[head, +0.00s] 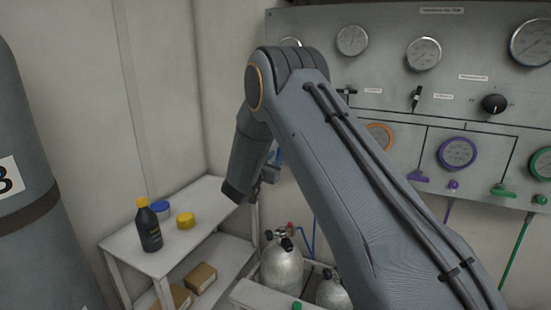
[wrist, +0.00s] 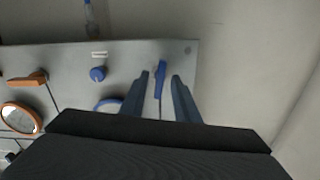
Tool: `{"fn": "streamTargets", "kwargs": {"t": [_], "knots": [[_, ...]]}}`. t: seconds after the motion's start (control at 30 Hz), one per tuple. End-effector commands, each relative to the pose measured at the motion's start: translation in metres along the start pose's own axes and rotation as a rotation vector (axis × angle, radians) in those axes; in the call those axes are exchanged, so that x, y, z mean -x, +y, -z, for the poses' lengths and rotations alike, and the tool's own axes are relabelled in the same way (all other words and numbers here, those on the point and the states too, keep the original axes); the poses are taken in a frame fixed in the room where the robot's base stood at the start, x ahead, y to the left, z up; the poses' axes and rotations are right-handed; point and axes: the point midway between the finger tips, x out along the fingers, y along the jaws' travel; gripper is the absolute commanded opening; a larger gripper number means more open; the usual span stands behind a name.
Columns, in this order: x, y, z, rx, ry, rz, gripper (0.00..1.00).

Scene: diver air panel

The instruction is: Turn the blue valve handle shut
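The blue valve handle (wrist: 160,80) shows in the wrist view as an upright blue lever on the grey panel (wrist: 125,55). My gripper (wrist: 161,85) has its two fingers apart, one on each side of the handle. A gap shows between the handle and each finger, so the gripper is not closed on it. In the head view, my gripper (head: 268,172) is at the panel's lower left, mostly hidden by my arm. Only a small bit of blue shows beside it there.
Near the handle are a round blue knob (wrist: 97,74), a blue-rimmed gauge (wrist: 108,104) and an orange handle (wrist: 27,80). A shelf (head: 205,205) with a dark bottle (head: 149,228) stands left of my gripper. Metal cylinders (head: 282,265) stand below.

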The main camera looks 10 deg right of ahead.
Motion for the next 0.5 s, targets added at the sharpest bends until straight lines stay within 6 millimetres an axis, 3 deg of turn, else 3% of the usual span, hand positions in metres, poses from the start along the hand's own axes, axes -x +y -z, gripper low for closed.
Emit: {"fn": "streamTargets", "kwargs": {"t": [0.07, 0.2, 0.5], "knots": [[0.0001, -0.0001, 0.0001, 0.000, 0.000, 0.000, 0.25], [0.0003, -0.0001, 0.0002, 0.000, 0.000, 0.000, 0.01], [0.0003, -0.0003, 0.0000, -0.014, 0.000, 0.000, 0.00]]}}
